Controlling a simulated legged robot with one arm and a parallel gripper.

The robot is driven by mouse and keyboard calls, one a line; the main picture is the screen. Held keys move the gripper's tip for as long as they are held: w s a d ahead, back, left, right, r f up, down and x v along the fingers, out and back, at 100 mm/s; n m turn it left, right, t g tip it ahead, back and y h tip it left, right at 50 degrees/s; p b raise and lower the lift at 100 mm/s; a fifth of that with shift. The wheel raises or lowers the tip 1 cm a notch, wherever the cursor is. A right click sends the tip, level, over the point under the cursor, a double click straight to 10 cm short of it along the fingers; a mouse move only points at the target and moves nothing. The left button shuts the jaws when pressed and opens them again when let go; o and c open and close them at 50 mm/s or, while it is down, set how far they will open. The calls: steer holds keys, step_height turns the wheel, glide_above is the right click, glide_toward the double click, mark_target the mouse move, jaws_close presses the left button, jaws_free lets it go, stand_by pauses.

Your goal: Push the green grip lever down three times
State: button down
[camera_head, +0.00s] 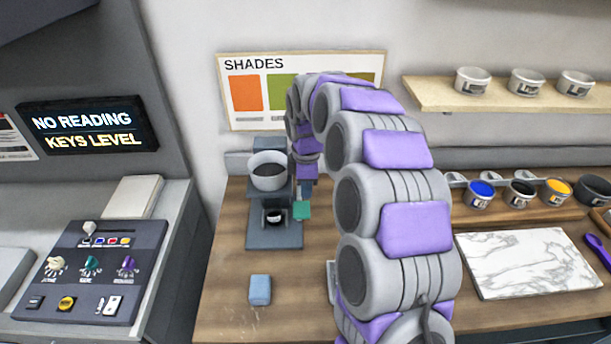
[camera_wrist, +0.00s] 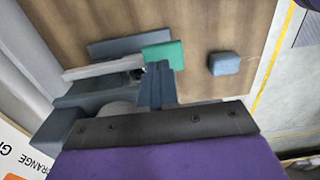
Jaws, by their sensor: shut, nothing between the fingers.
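The green grip lever (camera_head: 302,210) is at the right side of a dark blue-grey machine (camera_head: 262,236) with a white-rimmed bowl (camera_head: 268,178) on top. My gripper (camera_head: 305,194) points down just above the green grip, its fingers shut and empty. In the wrist view the green grip (camera_wrist: 163,55) lies right at the ends of my shut fingers (camera_wrist: 156,68). I cannot tell whether they touch it. A small cup with dark contents (camera_head: 272,216) sits in the machine's lower part. My arm hides some of the machine's right side.
A blue block (camera_head: 260,290) lies on the wooden counter in front of the machine. A marble slab (camera_head: 525,263) and several paint pots (camera_head: 481,194) stand to the right. A dark control panel (camera_head: 92,268) is at the left, below a lit sign (camera_head: 88,130).

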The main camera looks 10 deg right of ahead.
mark_target(305, 207)
steer(key=f, duration=0.1)
steer(key=a+f, duration=0.1)
steer(key=f, duration=0.1)
steer(key=a+f, duration=0.1)
steer(key=shift+a+f+b, duration=0.1)
steer(key=shift+f+b, duration=0.1)
steer(key=shift+b, duration=0.15)
steer(key=shift+d, duration=0.85)
